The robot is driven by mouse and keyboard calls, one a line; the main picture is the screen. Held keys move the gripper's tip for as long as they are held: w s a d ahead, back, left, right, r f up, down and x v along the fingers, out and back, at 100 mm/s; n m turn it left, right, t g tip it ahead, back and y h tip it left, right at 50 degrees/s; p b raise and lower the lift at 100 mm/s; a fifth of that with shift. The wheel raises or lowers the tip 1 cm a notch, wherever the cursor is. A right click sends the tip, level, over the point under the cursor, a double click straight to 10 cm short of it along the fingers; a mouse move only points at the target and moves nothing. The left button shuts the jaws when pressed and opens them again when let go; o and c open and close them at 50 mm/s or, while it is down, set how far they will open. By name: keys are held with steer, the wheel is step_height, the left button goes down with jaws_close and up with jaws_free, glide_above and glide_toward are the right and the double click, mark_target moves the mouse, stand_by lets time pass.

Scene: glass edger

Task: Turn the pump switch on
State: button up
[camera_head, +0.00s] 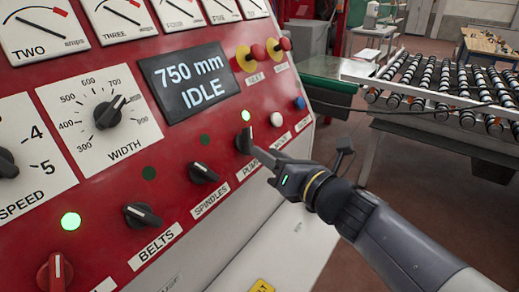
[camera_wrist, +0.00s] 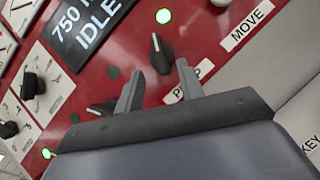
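The pump switch (camera_head: 244,140) is a black knob on the red panel, above a label partly hidden by my gripper. Its handle stands roughly upright, toward the lit green lamp (camera_head: 246,115) above it. In the wrist view the pump switch (camera_wrist: 160,52) lies just beyond and between my fingertips, and its lamp (camera_wrist: 164,15) glows green. My gripper (camera_head: 258,153) is open at the knob, with its two fingers apart in the wrist view (camera_wrist: 160,68). I cannot tell whether a finger touches the knob.
The spindles switch (camera_head: 203,173) and belts switch (camera_head: 143,215) are turned sideways, lower left. A lit green lamp (camera_head: 71,221) is above a red switch (camera_head: 55,272). The display (camera_head: 188,82) reads 750 mm IDLE. Red buttons (camera_head: 251,57) sit above. A roller conveyor (camera_head: 440,85) is at right.

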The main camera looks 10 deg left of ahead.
mark_target(252, 143)
steer(key=v, duration=0.6)
steer(key=shift+w+a, duration=0.1)
steer(key=shift+a, duration=0.05)
steer(key=x, duration=1)
steer(key=shift+w+a+p, duration=0.2)
steer(key=shift+p, duration=0.1)
steer(key=shift+s, duration=0.1)
